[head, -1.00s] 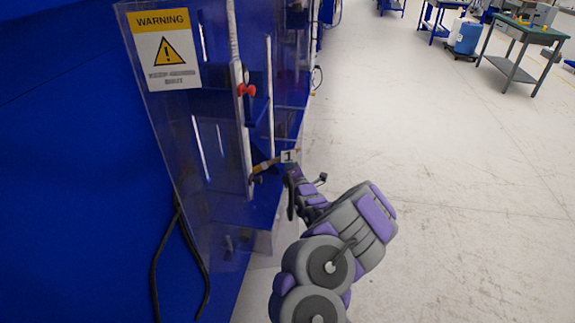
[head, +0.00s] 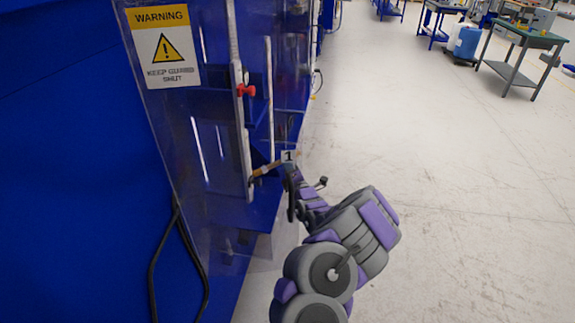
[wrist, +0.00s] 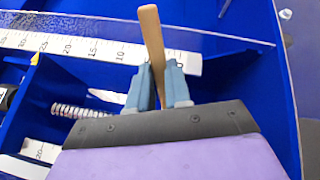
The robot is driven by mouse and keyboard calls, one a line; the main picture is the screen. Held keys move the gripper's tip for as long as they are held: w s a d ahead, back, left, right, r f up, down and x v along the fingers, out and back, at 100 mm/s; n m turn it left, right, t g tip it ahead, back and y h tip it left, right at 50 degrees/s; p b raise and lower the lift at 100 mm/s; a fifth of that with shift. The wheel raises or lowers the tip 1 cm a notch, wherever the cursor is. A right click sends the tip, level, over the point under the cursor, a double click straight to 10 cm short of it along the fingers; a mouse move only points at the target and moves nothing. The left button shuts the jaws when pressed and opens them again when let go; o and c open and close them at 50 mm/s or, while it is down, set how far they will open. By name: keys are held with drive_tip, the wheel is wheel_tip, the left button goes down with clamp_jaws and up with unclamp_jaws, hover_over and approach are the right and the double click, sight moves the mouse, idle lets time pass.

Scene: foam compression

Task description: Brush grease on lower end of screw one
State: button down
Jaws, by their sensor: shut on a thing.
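My gripper (head: 287,168) is shut on a brush with a wooden handle (wrist: 152,40). In the head view the brush (head: 265,168) slants down and left from my gripper to a dark tip beside the lower part of a white upright strip. In the wrist view the two blue-grey fingers (wrist: 158,88) pinch the handle, and the bristles cannot be made out. A ribbed, screw-like rod (wrist: 80,111) lies left of the fingers in the wrist view. Whether the brush touches it cannot be told. A tag marked 1 (head: 289,156) shows at my gripper.
A clear guard with a warning sign (head: 162,47) stands in front of the blue machine. A red knob (head: 246,90) sits on the upright strip. A numbered white scale (wrist: 65,43) crosses the wrist view. Black cables (head: 160,262) hang at left. Open floor lies right.

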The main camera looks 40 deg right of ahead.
wheel_tip(320, 180, down, 8)
drive_tip(key=shift+f, duration=0.15)
idle(1.1)
drive_tip(key=s+d, duration=0.4)
drive_tip(key=shift+s, duration=0.3)
idle(0.5)
drive_tip(key=shift+s+d, duration=0.9)
drive_tip(key=shift+s, duration=0.2)
idle(0.5)
drive_tip(key=w+a, duration=0.5)
drive_tip(key=shift+w, duration=0.35)
